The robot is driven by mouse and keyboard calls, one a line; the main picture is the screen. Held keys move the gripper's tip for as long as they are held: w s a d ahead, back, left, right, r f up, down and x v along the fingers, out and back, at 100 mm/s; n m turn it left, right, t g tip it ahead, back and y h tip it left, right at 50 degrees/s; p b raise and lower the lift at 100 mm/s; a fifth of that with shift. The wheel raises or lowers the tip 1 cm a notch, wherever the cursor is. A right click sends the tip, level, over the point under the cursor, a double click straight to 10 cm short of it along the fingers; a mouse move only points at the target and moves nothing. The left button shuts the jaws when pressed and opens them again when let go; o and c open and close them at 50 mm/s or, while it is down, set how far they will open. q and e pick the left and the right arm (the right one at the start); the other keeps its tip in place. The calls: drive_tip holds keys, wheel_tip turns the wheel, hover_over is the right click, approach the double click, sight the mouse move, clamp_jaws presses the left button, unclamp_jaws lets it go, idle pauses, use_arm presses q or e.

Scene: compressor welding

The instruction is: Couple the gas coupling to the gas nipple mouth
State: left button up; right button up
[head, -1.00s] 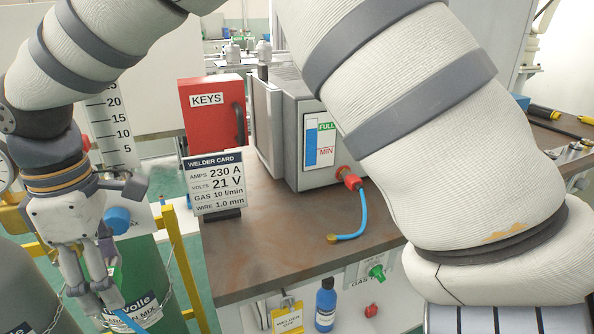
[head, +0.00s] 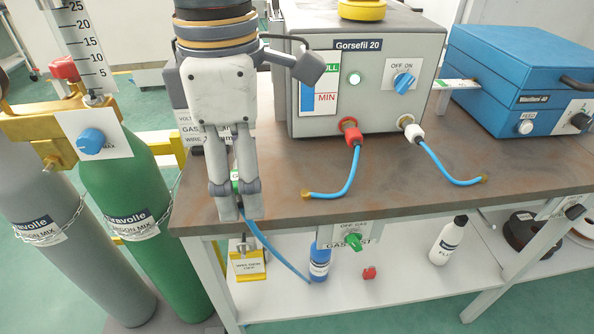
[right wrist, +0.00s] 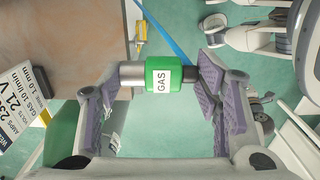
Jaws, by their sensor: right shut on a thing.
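My right gripper (head: 237,208) hangs fingers down in the head view, in front of the bench's left end. It is shut on the gas coupling (right wrist: 158,78), a green sleeve labelled GAS with grey metal ends, held across the pads in the right wrist view. In the head view the fingers mostly hide it. A blue hose (head: 272,249) runs from it down to the right. The Gorsefil 20 box (head: 375,100) has a red fitting (head: 351,133) and a white fitting (head: 413,132). My left gripper is not in view.
Green (head: 125,190) and grey (head: 60,240) cylinders stand left of the bench (head: 400,175). The welder card (head: 190,125) is partly behind my gripper. A blue case (head: 530,75) sits at the right. The bench's middle is mostly clear.

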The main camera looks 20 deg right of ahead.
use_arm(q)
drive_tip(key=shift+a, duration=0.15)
use_arm(e)
drive_tip(key=shift+a, duration=0.2)
drive_tip(key=shift+w+d+f, duration=0.15)
drive_tip(key=shift+w, duration=0.15)
drive_tip(key=b, duration=0.1)
hover_over(268, 188)
drive_tip(key=s+a, duration=0.2)
drive_tip(key=s, duration=0.1)
wheel_tip(268, 188, down, 6)
drive_tip(key=w+f, duration=0.1)
drive_tip(key=f, duration=0.1)
drive_tip(key=w+d+f, duration=0.2)
drive_tip(key=f, duration=0.1)
drive_tip(key=shift+d+f+b, duration=0.1)
drive_tip(key=shift+f+b, duration=0.2)
drive_tip(key=shift+b, duration=0.05)
drive_tip(key=shift+f, duration=0.15)
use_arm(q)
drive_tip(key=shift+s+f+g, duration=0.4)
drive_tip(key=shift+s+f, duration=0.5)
use_arm(e)
drive_tip(key=shift+f, duration=0.15)
drive_tip(key=shift+f, duration=0.1)
